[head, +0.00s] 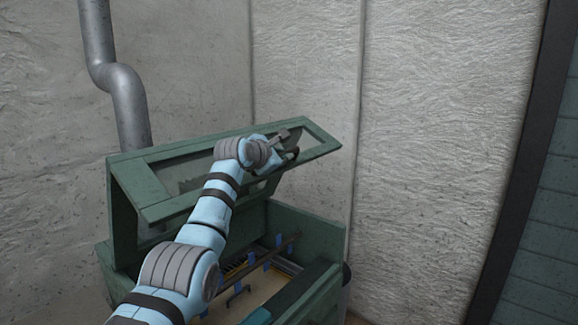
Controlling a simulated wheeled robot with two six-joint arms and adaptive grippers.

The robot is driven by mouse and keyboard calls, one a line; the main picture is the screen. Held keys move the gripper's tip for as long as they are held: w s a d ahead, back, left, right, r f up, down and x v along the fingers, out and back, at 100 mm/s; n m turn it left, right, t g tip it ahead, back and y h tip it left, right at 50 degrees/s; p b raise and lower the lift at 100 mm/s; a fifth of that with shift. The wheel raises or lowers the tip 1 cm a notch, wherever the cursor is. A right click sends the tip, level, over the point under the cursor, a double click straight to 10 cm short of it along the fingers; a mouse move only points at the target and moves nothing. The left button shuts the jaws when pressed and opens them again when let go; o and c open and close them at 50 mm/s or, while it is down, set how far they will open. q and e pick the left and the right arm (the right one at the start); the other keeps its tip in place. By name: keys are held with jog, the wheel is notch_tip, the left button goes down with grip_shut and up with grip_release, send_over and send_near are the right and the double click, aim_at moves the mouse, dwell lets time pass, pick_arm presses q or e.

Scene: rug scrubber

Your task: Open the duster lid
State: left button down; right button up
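The duster is a dark green box (305,222) with a framed, windowed lid (165,207). The lid is raised and tilted, well clear of the front wall, so the inside of the box shows. My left arm reaches up across the box from the lower left. My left gripper (289,145) is at the right part of the lid, over its window opening. Its fingers are small and partly overlapped, so I cannot tell whether they are open or shut, or whether they touch the lid frame. My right gripper is not in view.
Inside the box are a dark bar with blue pieces (278,250) and a tan floor (250,297). A grey pipe (130,105) runs down the wall behind the duster. Rough pale walls (445,150) stand close behind. The space to the right is clear.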

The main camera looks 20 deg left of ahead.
pick_arm(q)
jog(key=shift+w+a+r, duration=0.1)
jog(key=shift+a+r, duration=0.1)
jog(key=shift+r, duration=0.15)
jog(key=c, duration=1.7)
grip_release()
jog(key=shift+o, duration=0.5)
jog(key=shift+f, duration=0.1)
jog(key=v, duration=1.2)
jog(key=shift+w, duration=0.1)
